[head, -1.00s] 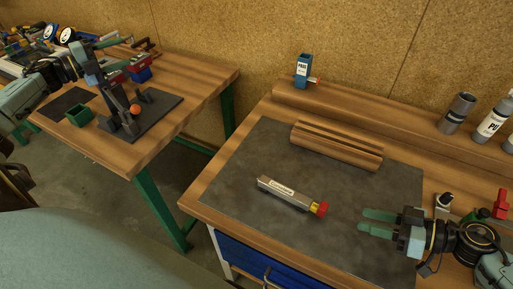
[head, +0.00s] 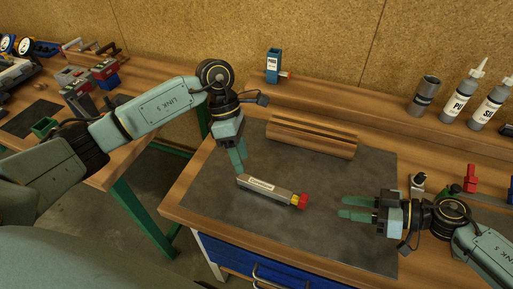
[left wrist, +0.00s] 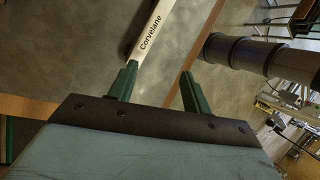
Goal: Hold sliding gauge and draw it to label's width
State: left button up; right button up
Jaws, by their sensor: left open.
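My right gripper (head: 357,208) is open and empty, to the right of the red end.
The dark mat (head: 330,245) is clear around the gauge. A ridged wooden block (head: 310,136) lies behind it. A blue holder (head: 273,66), a grey cup (head: 425,95) and bottles (head: 462,100) stand along the back. The left bench (head: 150,115) is partly behind my left arm.

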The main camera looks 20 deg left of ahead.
aim_at(257, 182)
pick_arm(q)
jog(key=d+r+m+t+y, duration=0.2)
jog(key=d+r+m+y, duration=0.1)
jog(key=d+m+y, duration=0.1)
jog(key=f, duration=1.3)
jog(key=shift+w+f, duration=0.2)
jog(key=shift+w, duration=0.2)
